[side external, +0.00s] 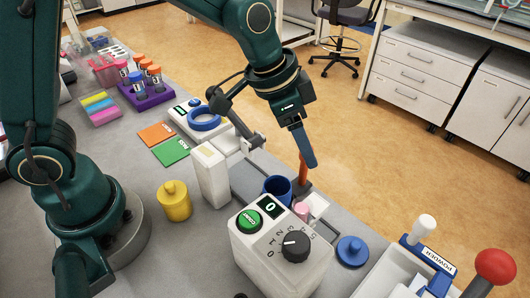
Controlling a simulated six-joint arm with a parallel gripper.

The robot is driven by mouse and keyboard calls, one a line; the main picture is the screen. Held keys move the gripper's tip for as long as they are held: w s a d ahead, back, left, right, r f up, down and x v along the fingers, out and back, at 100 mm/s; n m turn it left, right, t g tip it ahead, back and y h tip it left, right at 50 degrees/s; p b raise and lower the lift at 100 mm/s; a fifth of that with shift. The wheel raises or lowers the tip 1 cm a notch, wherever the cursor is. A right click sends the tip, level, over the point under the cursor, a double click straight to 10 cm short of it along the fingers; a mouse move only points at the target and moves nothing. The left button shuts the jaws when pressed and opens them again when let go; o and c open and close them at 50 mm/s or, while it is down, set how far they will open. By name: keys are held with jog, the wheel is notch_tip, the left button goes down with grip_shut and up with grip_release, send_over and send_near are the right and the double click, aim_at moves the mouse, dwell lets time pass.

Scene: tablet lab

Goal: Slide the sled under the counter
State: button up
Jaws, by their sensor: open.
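The white counter (270,252) stands at the front middle, with a green button, a display reading 0 and a black dial. A grey sled track (246,172) runs behind it. A blue cup (273,187) sits on the track, close behind the counter, which partly hides it. I cannot clearly make out the sled itself. An upright orange-brown post (303,173) stands just right of the cup. My gripper (308,163) points down at the post's top and overlaps it in the picture. It is open; one blue-grey finger shows clearly, and I cannot tell whether it touches the post.
A blue knobbed lid (352,251) and a white tray (394,284) with a red-ball lever (495,266) are at the right. A purple tube rack (146,97) is farther back.

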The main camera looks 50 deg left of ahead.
jog(key=shift+w+f, duration=0.1)
jog(key=shift+f, duration=0.15)
grip_shut()
jog(key=shift+d+r, duration=0.1)
jog(key=shift+d, duration=0.05)
dwell(1.2)
